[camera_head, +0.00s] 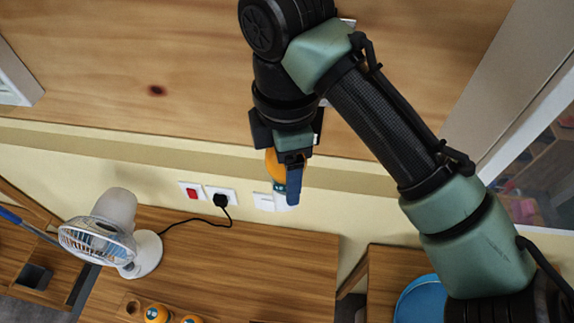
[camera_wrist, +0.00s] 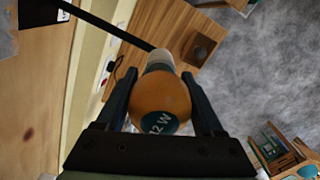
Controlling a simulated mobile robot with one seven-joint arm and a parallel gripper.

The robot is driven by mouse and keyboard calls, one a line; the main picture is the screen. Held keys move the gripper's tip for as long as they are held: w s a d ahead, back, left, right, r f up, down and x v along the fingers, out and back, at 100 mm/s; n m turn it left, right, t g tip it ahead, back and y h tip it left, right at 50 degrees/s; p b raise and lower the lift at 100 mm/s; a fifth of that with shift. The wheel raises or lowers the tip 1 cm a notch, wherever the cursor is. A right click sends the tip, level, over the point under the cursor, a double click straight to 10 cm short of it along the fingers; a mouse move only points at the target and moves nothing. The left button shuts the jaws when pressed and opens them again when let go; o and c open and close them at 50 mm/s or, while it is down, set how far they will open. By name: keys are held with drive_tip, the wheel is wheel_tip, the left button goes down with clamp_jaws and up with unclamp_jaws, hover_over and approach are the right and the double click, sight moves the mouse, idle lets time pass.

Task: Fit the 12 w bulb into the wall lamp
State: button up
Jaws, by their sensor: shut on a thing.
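The 12 w bulb is an orange globe with a dark teal label reading "12 W". In the wrist view the bulb (camera_wrist: 162,100) sits between the two fingers of my gripper (camera_wrist: 163,92), which is shut on it. Its label faces the palm, and a pale neck points away. The bulb (camera_head: 273,162) also shows in the head view beside my gripper (camera_head: 290,172), in front of the wall. A black bar (camera_wrist: 110,32) runs from the wall to beside the pale neck and may be the wall lamp's arm. I cannot tell whether they touch. My arm hides the lamp in the head view.
Below stands a wooden table (camera_head: 265,265) with a white fan (camera_head: 115,225) and orange bulbs (camera_head: 157,313) at its front. A red switch (camera_head: 191,191) and a plugged socket (camera_head: 221,197) are on the wall. A blue round container (camera_head: 420,298) is at lower right.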

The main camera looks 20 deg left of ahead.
drive_tip(key=shift+f, duration=0.15)
drive_tip(key=o, duration=1.4)
wheel_tip(320, 180, up, 13)
drive_tip(key=shift+b, duration=1.05)
drive_tip(key=shift+a, duration=0.1)
